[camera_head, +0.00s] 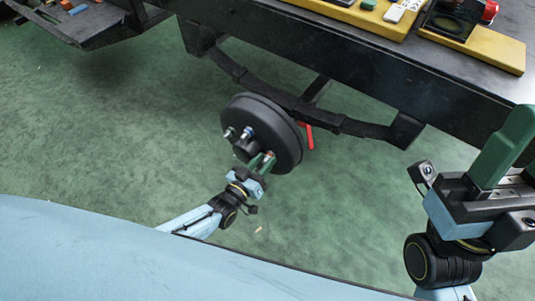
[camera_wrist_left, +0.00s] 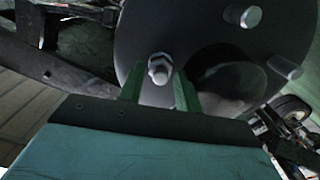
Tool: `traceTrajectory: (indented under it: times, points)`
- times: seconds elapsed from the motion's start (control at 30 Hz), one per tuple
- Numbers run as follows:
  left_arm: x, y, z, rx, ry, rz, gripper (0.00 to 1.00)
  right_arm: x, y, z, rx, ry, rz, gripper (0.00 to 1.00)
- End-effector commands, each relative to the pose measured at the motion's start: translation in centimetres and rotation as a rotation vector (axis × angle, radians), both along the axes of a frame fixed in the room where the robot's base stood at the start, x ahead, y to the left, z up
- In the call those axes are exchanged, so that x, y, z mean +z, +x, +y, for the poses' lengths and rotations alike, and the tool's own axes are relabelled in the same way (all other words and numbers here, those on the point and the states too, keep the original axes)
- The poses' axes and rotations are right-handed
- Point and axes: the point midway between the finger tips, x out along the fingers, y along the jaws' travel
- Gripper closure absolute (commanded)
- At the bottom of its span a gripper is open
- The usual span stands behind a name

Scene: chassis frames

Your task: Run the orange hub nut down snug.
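The dark round hub drum (camera_head: 290,125) hangs under the chassis frame, with several studs on its face. A small reddish-orange piece, probably the hub nut (camera_head: 268,155), shows at the stud by my left gripper (camera_head: 262,162). In the left wrist view a pale grey-looking nut on a stud (camera_wrist_left: 160,68) sits between the green fingertips of my left gripper (camera_wrist_left: 159,85). The fingers are apart, one on each side; I cannot tell whether they touch it. A blue nut (camera_head: 248,132) sits on another stud. My right gripper (camera_head: 505,145) is raised at the right, away from the drum; its finger gap is hidden.
The dark chassis rail (camera_head: 340,65) and leaf spring (camera_head: 270,92) run above and behind the drum. A red part (camera_head: 307,135) shows behind it. Yellow trays (camera_head: 480,47) with parts lie on top at the right. The green floor (camera_head: 100,140) is open at the left.

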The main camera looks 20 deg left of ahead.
Motion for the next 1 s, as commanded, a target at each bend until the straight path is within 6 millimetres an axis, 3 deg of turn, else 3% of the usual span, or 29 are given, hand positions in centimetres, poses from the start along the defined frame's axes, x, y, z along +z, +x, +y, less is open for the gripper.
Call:
traceTrajectory:
  times: [0.37, 0.63, 1.0]
  points:
    - [0.04, 0.32, -0.24, 0.001, 0.001, -0.001, 0.66, -0.03, -0.23, -0.05, 0.0, 0.005, -0.014, 0.54]
    - [0.04, 0.31, -0.24, 0.0, 0.001, -0.001, 0.98, -0.03, -0.23, -0.05, 0.001, 0.005, -0.013, 0.54]
    - [0.05, 0.29, -0.28, 0.001, 0.06, -0.022, 0.99, -0.02, -0.21, -0.06, 0.0, 0.004, -0.012, 0.54]
